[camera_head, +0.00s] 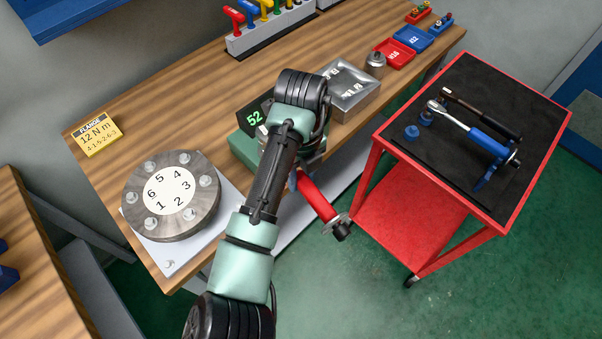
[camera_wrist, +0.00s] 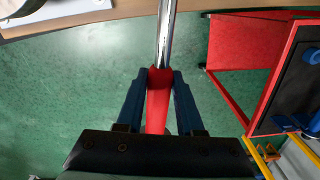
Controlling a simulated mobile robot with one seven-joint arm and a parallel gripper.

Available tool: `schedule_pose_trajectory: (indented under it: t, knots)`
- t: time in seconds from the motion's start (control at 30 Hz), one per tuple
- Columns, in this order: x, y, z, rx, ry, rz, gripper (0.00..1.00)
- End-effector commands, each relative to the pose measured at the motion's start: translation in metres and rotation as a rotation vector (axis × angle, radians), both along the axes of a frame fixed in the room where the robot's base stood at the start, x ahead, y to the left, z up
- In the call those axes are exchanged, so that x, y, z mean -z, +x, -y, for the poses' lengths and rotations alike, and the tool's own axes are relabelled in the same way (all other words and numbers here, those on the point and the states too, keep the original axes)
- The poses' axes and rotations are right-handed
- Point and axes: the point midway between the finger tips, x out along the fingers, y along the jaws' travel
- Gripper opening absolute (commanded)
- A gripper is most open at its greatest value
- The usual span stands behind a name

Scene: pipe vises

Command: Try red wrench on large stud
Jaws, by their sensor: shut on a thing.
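The red wrench (camera_head: 318,199) has a red handle and hangs beside the bench's front edge, above the floor. In the wrist view its red handle (camera_wrist: 158,97) lies between the blue fingers of my gripper (camera_wrist: 158,80), which is shut on it. Its silver shaft (camera_wrist: 166,30) runs up out of the picture toward the bench. In the head view my arm hides most of the gripper. The working end of the wrench is not clear. I cannot tell which part is the large stud; a round flange (camera_head: 172,196) with several studs sits on a plate at the left.
A green device with a display reading 52 (camera_head: 255,117) stands behind my arm. A red cart (camera_head: 521,205) with a blue-handled wrench (camera_head: 468,130) stands right.

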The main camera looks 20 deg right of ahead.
Motion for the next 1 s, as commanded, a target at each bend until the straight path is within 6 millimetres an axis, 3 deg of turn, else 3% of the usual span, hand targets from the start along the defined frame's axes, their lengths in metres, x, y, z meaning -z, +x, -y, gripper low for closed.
schedule_pose_trajectory:
  t: [1.0]
  knots:
    - [0.013, 0.0, 0.0, 0.0, -0.001, 0.002, 0.0]
